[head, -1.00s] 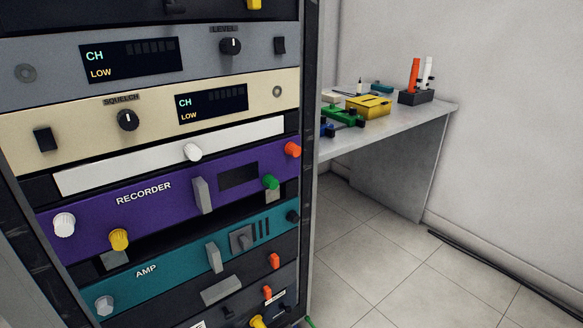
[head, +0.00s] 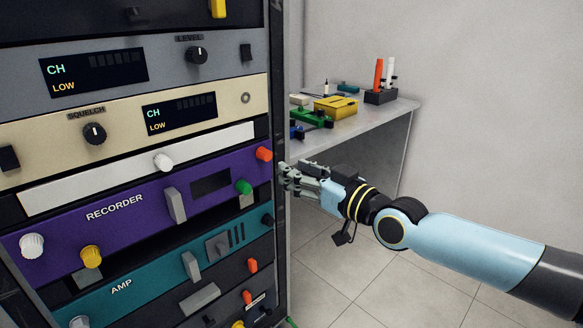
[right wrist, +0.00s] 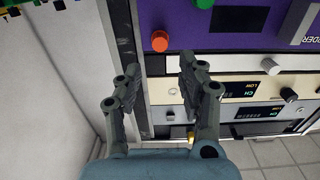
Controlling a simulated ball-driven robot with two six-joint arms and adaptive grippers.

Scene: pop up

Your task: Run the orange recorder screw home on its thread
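The orange recorder screw (head: 264,154) sticks out at the upper right corner of the purple recorder panel (head: 130,213). In the right wrist view the orange screw (right wrist: 160,41) shows beyond the fingertips, and nothing covers it. How far it is threaded in cannot be told. My right gripper (head: 283,176) is to the right of the rack edge, a little right of and below the screw. In the right wrist view its two fingers (right wrist: 160,70) stand apart with nothing between them. My left gripper is not in view.
The purple panel also carries a green screw (head: 244,187), a yellow screw (head: 91,256), a white screw (head: 32,245) and a grey handle (head: 175,205). The teal amp panel (head: 150,285) lies below. A bench (head: 400,107) with small items stands behind my right arm.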

